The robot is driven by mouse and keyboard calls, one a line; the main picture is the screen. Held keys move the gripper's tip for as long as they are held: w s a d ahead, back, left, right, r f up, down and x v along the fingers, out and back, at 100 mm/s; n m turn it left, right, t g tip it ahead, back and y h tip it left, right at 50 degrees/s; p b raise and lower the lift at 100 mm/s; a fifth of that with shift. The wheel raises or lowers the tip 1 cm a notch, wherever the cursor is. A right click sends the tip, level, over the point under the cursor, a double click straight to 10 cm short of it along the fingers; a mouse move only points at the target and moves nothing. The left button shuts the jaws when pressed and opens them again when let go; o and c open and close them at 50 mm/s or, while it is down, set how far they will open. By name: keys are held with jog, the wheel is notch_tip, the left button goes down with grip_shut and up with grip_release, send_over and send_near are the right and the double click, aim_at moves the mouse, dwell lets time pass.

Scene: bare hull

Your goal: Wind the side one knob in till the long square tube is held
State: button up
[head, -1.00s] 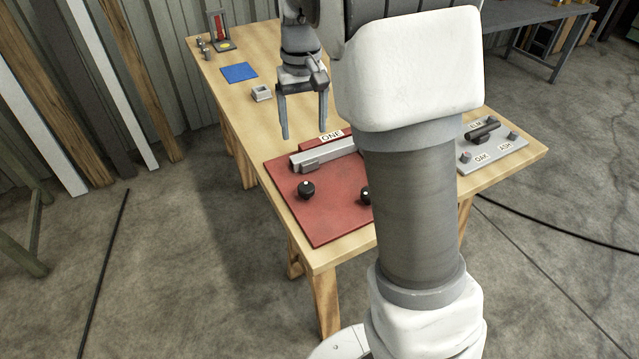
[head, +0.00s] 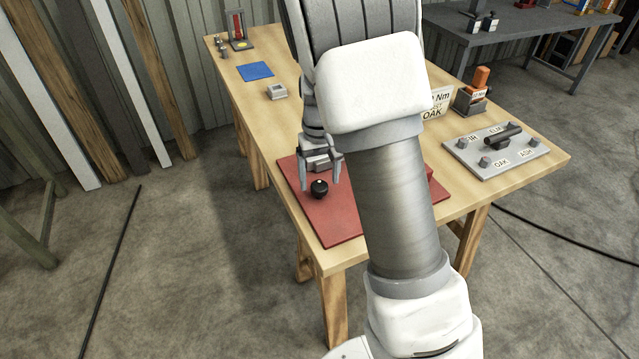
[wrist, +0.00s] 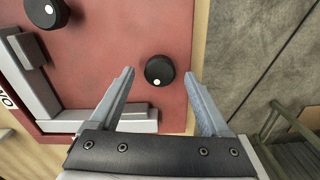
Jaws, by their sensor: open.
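My gripper (head: 321,184) is open over the red board (head: 335,222). A round black knob (head: 319,188) with a pale dot shows between its fingers in the head view. In the wrist view, this knob (wrist: 160,71) lies between and just beyond the two fingertips (wrist: 160,75), with red board showing on both sides. A second black knob (wrist: 46,15) is at the upper left there. A long grey bar (wrist: 28,75), seemingly the square tube against a grey rail, runs along the left. A grey stop piece (wrist: 132,119) is partly behind my gripper. My arm hides much of the board in the head view.
On the wooden table (head: 285,125) are a blue square (head: 255,71), a small grey block (head: 277,91) and a grey plate (head: 495,152) with labelled pegs. The board's edge lies near the table edge.

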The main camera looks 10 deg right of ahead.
jog(key=shift+f, duration=0.75)
grip_shut()
jog(key=shift+r, duration=0.1)
